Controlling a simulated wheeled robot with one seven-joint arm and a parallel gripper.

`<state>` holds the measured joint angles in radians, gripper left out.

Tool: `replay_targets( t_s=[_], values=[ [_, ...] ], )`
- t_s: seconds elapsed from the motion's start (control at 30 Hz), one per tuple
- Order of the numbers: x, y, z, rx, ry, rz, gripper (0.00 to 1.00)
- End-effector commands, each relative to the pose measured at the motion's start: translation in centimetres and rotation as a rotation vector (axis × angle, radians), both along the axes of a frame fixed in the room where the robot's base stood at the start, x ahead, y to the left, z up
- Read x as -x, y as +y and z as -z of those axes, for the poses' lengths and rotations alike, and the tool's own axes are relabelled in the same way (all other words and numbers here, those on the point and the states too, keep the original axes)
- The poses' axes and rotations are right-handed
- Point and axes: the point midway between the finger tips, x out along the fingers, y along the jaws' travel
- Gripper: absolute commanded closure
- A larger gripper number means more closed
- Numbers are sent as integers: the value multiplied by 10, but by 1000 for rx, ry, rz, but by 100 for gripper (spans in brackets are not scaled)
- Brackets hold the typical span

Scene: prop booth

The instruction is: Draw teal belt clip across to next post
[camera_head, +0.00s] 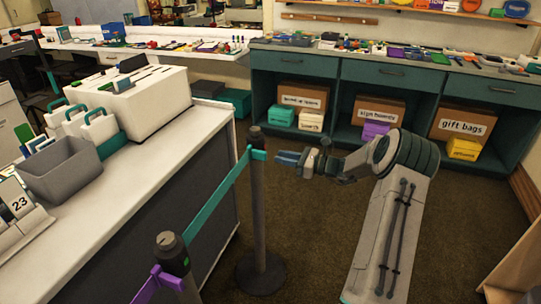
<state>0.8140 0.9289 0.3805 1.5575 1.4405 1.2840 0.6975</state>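The teal belt (217,203) is stretched between a near dark post (173,262) at the lower left and a far dark post (259,215) in the middle. Its teal clip end (258,155) is at the head of the far post, on the side facing my gripper. Whether it is latched there I cannot tell. My gripper (279,158) points left, just right of the clip, with a small gap between them. Its bluish fingers are too small to show whether they are apart. Nothing visible is held in them.
A white counter (150,155) with a grey bin (62,168) runs along the left, close behind the belt. A purple belt clip (160,282) is on the near post. Teal shelving (400,72) with boxes lines the back. The brown carpet (470,220) at right is clear.

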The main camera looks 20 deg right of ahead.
Motion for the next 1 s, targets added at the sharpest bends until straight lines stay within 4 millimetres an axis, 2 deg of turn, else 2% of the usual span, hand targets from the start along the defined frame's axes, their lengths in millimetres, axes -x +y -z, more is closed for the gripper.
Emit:
replay_targets(
  t_s=[0.03, 0.2, 0.4, 1.0],
  values=[
    [7, -10, 0, 0, 0, 3, 76],
    [28, -36, 0, 0, 0, 1, 76],
    [42, -53, 0, -1, -1, -2, 76],
    [44, -54, -1, 3, 0, -6, 76]
  ],
)
